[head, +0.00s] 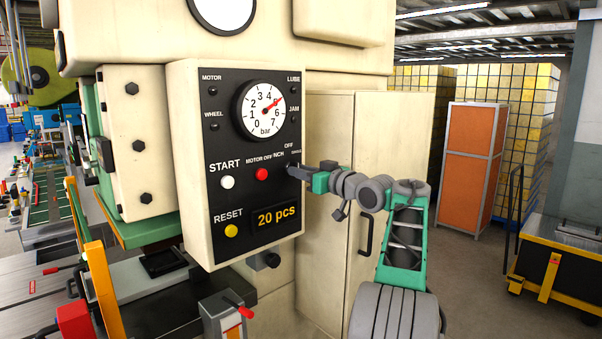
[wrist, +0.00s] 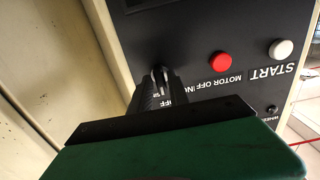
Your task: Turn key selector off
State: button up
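The cream control box (head: 187,150) carries a black panel (head: 222,150) with labels MOTOR OFF, INCH, OFF and SINGLE. My gripper (head: 290,170) reaches in from the right, its fingertips at the panel's right edge just below the OFF label. It covers the key selector in the head view, so the key's angle is hidden there. In the wrist view the dark fingers (wrist: 159,80) are at a small pale metal piece (wrist: 158,71), which looks like the key. The fingers look close around it, but I cannot tell whether they grip it.
The red MOTOR OFF button (head: 262,174) is just left of my gripper, with the white START button (head: 227,182) farther left. A yellow RESET button (head: 231,231) and a "20 pcs" display (head: 276,217) are below. A cabinet door handle (head: 365,234) stands out below my arm.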

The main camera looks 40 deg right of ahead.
jog(key=shift+o, duration=1.2)
jog(key=s+b, duration=0.2)
jog(key=s, duration=0.5)
jog(key=shift+s, duration=0.4)
jog(key=shift+d, duration=0.1)
